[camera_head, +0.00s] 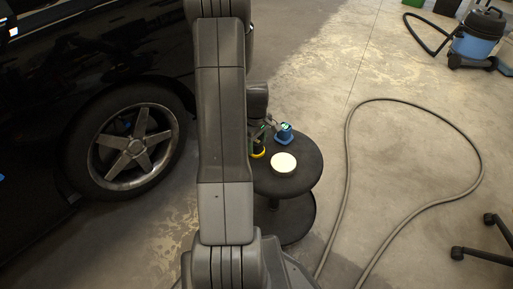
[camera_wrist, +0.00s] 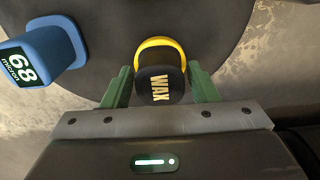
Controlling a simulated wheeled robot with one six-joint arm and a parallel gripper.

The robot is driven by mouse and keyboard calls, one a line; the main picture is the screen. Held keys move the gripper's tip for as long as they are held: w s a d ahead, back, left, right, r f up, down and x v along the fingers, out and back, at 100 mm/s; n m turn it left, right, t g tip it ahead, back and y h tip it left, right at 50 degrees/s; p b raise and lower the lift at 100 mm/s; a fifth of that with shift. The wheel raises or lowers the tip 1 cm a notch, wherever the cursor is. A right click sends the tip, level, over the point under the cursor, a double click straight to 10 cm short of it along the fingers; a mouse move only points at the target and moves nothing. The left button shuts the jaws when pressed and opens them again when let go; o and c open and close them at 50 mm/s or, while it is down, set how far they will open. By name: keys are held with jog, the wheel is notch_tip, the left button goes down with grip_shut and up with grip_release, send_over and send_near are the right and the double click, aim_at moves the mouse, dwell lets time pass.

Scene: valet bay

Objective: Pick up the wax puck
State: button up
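The wax puck (camera_wrist: 160,85) is black with a yellow rim and the word WAX, and sits on a round black top. In the wrist view my gripper (camera_wrist: 159,69) is open, with one green finger on each side of the puck. Narrow gaps show between the fingers and the puck, so it does not look clamped. In the head view the puck's yellow rim (camera_head: 258,153) shows at the left part of the round top, next to my gripper (camera_head: 264,130). My arm hides part of that area.
A blue block (camera_wrist: 45,52) marked "68 micron" stands close to the left finger. A cream disc (camera_head: 284,163) lies on the round two-tier stand (camera_head: 305,178). A black car (camera_head: 60,75) is at left. A hose (camera_head: 347,150) loops on the floor; a blue vacuum (camera_head: 478,36) stands far right.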

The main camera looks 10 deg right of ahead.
aim_at(257, 140)
jog(key=c, duration=0.7)
jog(key=shift+o, duration=0.2)
jog(key=shift+r, duration=0.1)
notch_tip(257, 140, up, 10)
jog(key=p, duration=0.3)
jog(key=o, duration=0.4)
jog(key=c, duration=0.4)
